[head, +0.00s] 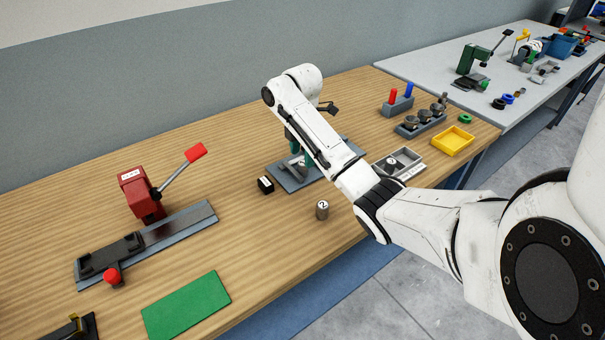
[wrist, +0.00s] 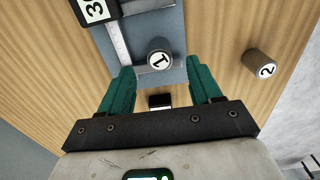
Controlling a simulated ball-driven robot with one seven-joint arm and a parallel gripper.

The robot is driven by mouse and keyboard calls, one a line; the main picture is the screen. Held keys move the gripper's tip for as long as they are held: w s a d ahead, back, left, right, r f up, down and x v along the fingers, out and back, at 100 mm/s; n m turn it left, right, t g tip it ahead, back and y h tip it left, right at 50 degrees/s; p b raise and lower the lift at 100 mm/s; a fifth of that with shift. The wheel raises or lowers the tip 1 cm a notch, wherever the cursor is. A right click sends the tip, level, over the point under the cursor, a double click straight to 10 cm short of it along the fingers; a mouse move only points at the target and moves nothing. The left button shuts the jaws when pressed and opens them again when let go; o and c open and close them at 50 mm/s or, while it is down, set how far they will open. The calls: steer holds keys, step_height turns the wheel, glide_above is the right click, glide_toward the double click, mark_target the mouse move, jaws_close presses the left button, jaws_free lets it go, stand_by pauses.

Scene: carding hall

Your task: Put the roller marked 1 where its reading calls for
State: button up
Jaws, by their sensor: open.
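The roller marked 1 (wrist: 159,57) is a short grey cylinder with a white-labelled top. In the wrist view it stands upright on a grey plate (wrist: 170,20), just past my fingertips and about midway between them. My gripper (wrist: 160,72) has teal fingers, which are apart with nothing held. In the head view a teal finger of my gripper (head: 291,138) shows over the grey plate (head: 285,182), and my arm hides part of that area. I cannot clearly make out roller 1 in the head view. A dark block with a white face (wrist: 160,101) shows between the fingers.
A roller marked 2 (head: 322,210) stands near the table's front edge. A black labelled block (head: 265,185) sits left of the plate. A grey compartment tray (head: 412,155), yellow tray (head: 453,141) and roller rack (head: 420,127) are right. A red-handled press (head: 140,195) and green mat (head: 187,305) are left.

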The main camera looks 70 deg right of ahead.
mark_target(303, 163)
steer(key=shift+f+b, duration=0.4)
steer(key=shift+f, duration=0.35)
steer(key=shift+s+f+p, duration=0.1)
steer(key=shift+f+p, duration=0.2)
steer(key=shift+d+f, duration=0.1)
steer(key=shift+f, duration=1.3)
jaws_close()
